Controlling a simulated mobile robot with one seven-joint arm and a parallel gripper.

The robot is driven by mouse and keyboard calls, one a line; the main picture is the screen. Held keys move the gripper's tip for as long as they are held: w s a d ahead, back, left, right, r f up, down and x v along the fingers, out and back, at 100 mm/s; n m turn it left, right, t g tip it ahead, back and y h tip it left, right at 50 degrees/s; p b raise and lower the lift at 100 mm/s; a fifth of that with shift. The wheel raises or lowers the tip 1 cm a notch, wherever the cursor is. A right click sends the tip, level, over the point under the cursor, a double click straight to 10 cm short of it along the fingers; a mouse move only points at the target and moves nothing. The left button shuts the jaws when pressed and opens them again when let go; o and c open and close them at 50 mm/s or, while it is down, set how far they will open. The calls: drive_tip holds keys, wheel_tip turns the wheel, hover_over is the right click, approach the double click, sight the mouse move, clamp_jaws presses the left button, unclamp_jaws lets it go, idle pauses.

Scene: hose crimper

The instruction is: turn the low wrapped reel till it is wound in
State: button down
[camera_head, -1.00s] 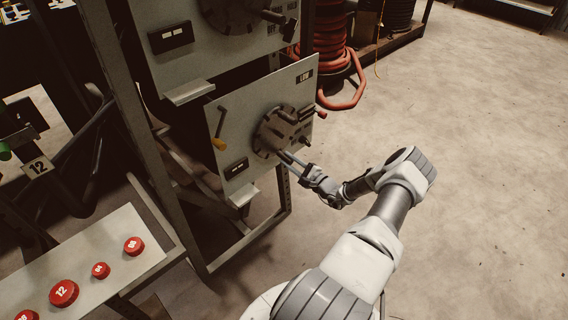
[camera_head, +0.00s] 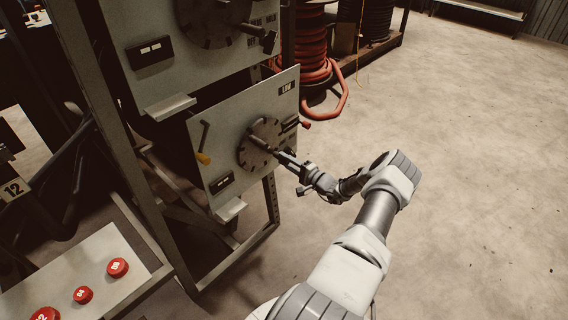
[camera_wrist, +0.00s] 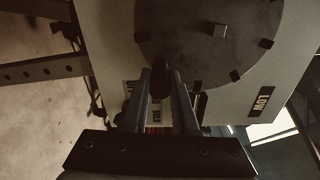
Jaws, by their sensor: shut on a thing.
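The low reel (camera_head: 247,157) is a dark round disc with small blocks around its rim, on the front of a grey panel marked LOW (camera_head: 287,88). It also fills the top of the wrist view (camera_wrist: 190,60). A dark handle (camera_head: 259,142) sticks out from the disc face. My gripper (camera_head: 278,154) is at the outer end of this handle. In the wrist view, my gripper (camera_wrist: 163,78) has its two fingers either side of the dark handle (camera_wrist: 158,85), shut on it. Any wrapping or hose on the reel is hard to make out.
A second panel with a larger disc (camera_head: 210,15) is directly above. A yellow-tipped lever (camera_head: 203,158) is left of the low disc. Metal frame posts (camera_head: 115,120) stand at left, near a table with red caps (camera_head: 117,267). Red hose coils (camera_head: 310,50) stand behind. Floor at right is clear.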

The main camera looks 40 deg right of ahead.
drive_tip(key=shift+d+r, duration=0.35)
drive_tip(key=shift+d, duration=0.1)
drive_tip(key=c, duration=0.7)
unclamp_jaws()
drive_tip(key=shift+a, duration=0.15)
drive_tip(key=shift+f, duration=0.1)
drive_tip(key=s+p, duration=0.1)
drive_tip(key=s, duration=0.4)
drive_tip(key=s+d+p, duration=0.1)
drive_tip(key=s, duration=0.5)
drive_tip(key=s+p, duration=0.1)
drive_tip(key=s, duration=0.5)
drive_tip(key=shift+s+d, duration=0.15)
drive_tip(key=shift+s, duration=0.1)
